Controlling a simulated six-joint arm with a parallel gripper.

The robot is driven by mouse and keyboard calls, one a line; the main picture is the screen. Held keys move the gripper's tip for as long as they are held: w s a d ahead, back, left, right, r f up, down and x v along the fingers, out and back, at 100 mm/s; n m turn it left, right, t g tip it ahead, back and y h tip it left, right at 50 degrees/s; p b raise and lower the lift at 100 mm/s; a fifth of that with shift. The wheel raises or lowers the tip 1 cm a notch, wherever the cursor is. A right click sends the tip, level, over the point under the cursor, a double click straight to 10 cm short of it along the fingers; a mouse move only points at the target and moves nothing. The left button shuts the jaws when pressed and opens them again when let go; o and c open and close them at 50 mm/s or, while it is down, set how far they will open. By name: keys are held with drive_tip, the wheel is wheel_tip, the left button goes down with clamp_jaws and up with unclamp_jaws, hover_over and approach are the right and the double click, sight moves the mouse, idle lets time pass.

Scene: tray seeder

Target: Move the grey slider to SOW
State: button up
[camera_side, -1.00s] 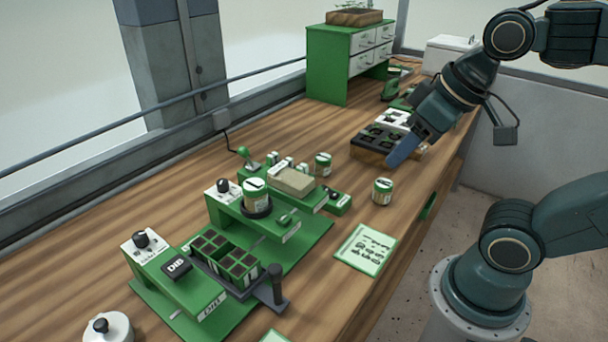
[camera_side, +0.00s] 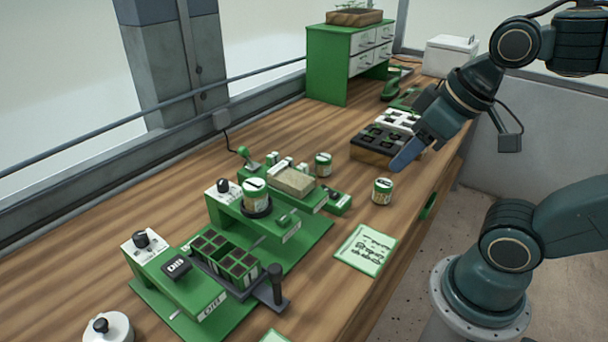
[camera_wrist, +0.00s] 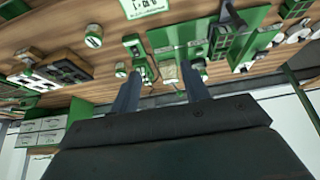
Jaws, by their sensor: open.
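The grey slider (camera_side: 276,285) is a dark grey carriage with an upright round handle, holding several soil-filled green cells. In the side view it stands at the front machine block marked DIB (camera_side: 212,305). The middle block (camera_side: 235,222), carrying a seed jar (camera_side: 256,196), is farther along the green base; its front label is too small to read. My gripper (camera_side: 404,158) is far from the slider, above the bench near the dark pot tray. In the wrist view my gripper (camera_wrist: 160,90) has its two fingers spread with nothing held between them.
A lidded jar (camera_side: 382,191) and an instruction card (camera_side: 366,249) lie on the bench between my gripper and the machine. Another jar (camera_side: 323,164), a dark pot tray (camera_side: 372,152) and a green drawer cabinet (camera_side: 330,65) stand farther back. Bare wood lies left of the machine.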

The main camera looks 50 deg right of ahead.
drive_tip(key=shift+w, duration=0.1)
drive_tip(key=c, duration=0.7)
drive_tip(key=shift+w+a, duration=0.2)
clamp_jaws()
drive_tip(key=w+a+f+n+g+y, duration=0.1)
drive_tip(key=w+a+f+n+g, duration=0.1)
drive_tip(key=w+a+n, duration=0.4)
drive_tip(key=w+a+f+n+g+y, duration=0.1)
drive_tip(key=w+a+n, duration=0.5)
drive_tip(key=a, duration=1)
wheel_tip(320, 180, down, 2)
drive_tip(key=shift+w+f+n+g+y, duration=0.15)
drive_tip(key=shift+f+n+g+y, duration=0.2)
drive_tip(key=shift+y, duration=0.45)
